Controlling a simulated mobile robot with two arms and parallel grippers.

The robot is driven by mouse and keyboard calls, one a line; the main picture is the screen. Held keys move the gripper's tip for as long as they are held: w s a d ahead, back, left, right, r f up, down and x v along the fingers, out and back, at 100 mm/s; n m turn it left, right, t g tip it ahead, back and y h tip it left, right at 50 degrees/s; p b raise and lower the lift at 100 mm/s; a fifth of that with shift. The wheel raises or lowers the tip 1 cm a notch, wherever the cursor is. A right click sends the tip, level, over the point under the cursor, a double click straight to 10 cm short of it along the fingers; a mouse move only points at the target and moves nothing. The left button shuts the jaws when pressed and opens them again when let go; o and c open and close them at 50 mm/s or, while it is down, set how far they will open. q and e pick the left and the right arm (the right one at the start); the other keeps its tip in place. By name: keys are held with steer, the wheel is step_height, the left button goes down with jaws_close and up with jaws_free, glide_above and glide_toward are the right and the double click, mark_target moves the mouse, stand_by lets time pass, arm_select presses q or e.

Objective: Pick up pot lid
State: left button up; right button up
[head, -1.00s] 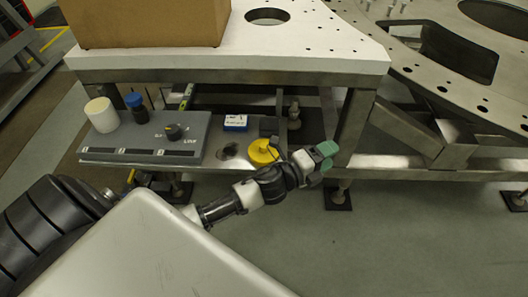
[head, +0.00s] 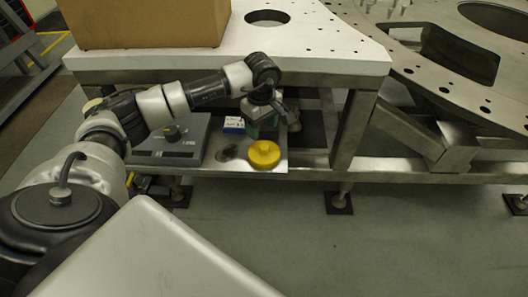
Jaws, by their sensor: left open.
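A yellow round piece (head: 264,155), which looks like the pot lid, lies on the low metal shelf (head: 215,167) under the white table. My left gripper (head: 262,130) is open and points down, just above and behind the yellow piece in the picture, apart from it as far as I can tell. My left arm reaches in from the left and hides part of the shelf. My right gripper is not in view.
A grey control box (head: 178,145) with a dark knob and a small blue and white box (head: 233,124) sit on the shelf. The white table top (head: 320,50) with a cardboard box (head: 140,20) overhangs it. A steel leg (head: 350,130) stands to the right.

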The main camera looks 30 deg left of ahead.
mark_target(264, 146)
arm_select(q)
steer(key=f, duration=0.8)
steer(key=shift+w+d+p, duration=0.2)
steer(key=shift+d+p, duration=0.05)
steer(key=shift+p, duration=0.05)
steer(key=c, duration=1)
steer(key=shift+r, duration=0.1)
